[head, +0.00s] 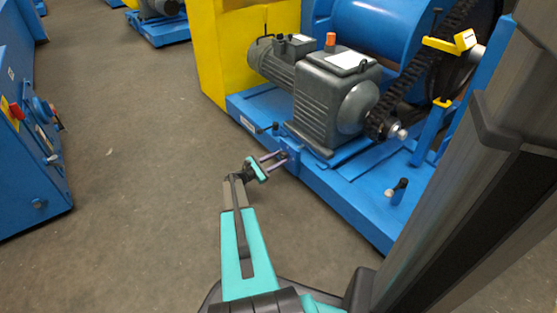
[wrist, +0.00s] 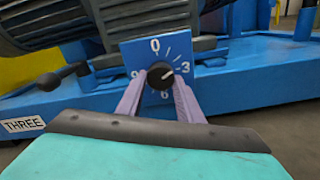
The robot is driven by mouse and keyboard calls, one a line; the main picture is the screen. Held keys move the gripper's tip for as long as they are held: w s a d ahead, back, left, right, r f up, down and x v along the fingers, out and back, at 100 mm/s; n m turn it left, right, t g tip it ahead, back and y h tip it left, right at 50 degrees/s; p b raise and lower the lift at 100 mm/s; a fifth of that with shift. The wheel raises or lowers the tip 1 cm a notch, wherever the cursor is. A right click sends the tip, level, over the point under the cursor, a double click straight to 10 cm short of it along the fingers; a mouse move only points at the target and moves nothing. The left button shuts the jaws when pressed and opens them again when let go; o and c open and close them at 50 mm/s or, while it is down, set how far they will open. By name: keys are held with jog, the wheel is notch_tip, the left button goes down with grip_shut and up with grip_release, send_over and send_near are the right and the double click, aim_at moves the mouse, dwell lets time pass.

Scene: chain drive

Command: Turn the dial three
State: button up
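The dial is a black round knob (wrist: 160,75) on a blue square plate (wrist: 134,55) with white numbers 0, 3, 6 and 9. Its white pointer mark aims to the right, close to the 3. A white label reading THREE (wrist: 23,125) is on the base to the left of the plate in the wrist view. My gripper (wrist: 160,84) has its two lilac fingers on either side of the knob, and whether they press on it I cannot tell. In the head view my gripper (head: 282,158) reaches the blue machine's near edge, where the dial is too small to read.
A lever with a black ball handle (wrist: 62,77) sticks out left of the dial. The blue base (head: 345,197) carries a grey gearbox (head: 325,110) and a black chain (head: 415,85). Another control lever (head: 397,190) stands at right. Another blue machine (head: 30,160) is at left, with open floor between.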

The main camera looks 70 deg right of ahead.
jog(key=c, duration=0.4)
jog(key=shift+c, duration=0.2)
jog(key=shift+r+p, duration=0.1)
jog(key=shift+p, duration=0.75)
jog(key=shift+n, duration=0.3)
jog(key=shift+a, duration=0.1)
jog(key=o, duration=1.1)
jog(key=shift+c, duration=0.2)
